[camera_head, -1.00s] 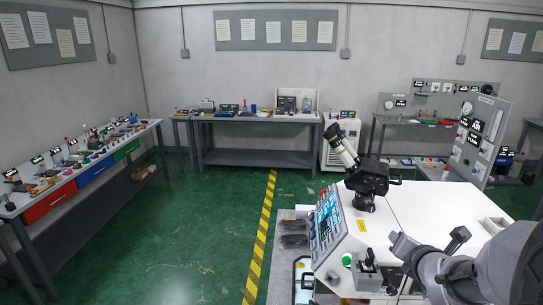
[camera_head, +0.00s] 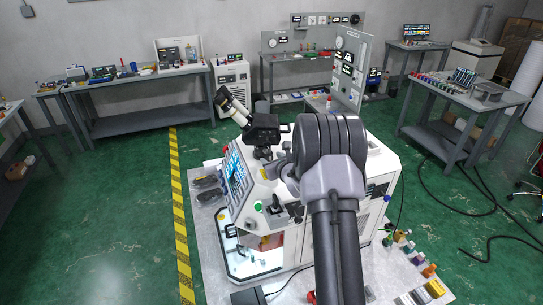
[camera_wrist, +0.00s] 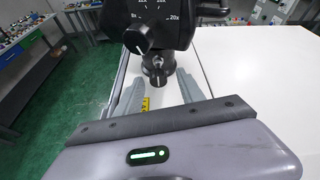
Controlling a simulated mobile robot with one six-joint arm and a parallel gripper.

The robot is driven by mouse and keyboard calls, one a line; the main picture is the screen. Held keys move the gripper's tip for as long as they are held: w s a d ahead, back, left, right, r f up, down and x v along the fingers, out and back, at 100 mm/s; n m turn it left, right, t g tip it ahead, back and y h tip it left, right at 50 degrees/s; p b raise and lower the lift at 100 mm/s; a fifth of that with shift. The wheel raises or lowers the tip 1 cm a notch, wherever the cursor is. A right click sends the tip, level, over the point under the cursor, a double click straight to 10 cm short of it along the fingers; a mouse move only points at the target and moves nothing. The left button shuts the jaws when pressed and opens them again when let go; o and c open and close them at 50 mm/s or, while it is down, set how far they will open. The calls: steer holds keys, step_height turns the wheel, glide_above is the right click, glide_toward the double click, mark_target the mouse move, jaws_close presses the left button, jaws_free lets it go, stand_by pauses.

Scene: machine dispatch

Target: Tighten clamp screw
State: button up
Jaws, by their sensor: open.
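A black microscope (camera_head: 262,130) with a pale angled eyepiece tube stands on the white machine (camera_head: 378,160) in the head view. In the wrist view its dark head (camera_wrist: 160,20) fills the top, with magnification marks and a large knob (camera_wrist: 140,37). Below it a small dark clamp screw or knob (camera_wrist: 155,79) sits at the column. I cannot tell its setting. My gripper (camera_wrist: 158,82) is open, its two grey fingers on either side of the small knob, with no clear contact. In the head view my arm hides most of the gripper.
The machine's sloped control panel (camera_head: 236,172) faces left, with a green button (camera_head: 258,206) below. Small coloured items (camera_head: 418,258) lie on the right of the base. A grey table (camera_head: 463,105) stands at right and a workbench (camera_head: 150,100) at back left. The white top (camera_wrist: 255,75) is clear at right.

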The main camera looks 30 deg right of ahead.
steer(key=shift+w+f, duration=0.15)
steer(key=shift+w, duration=0.15)
steer(key=shift+a, duration=0.1)
steer(key=shift+s, duration=0.1)
steer(key=shift+c, duration=0.5)
jaws_close()
steer(key=shift+b, duration=0.45)
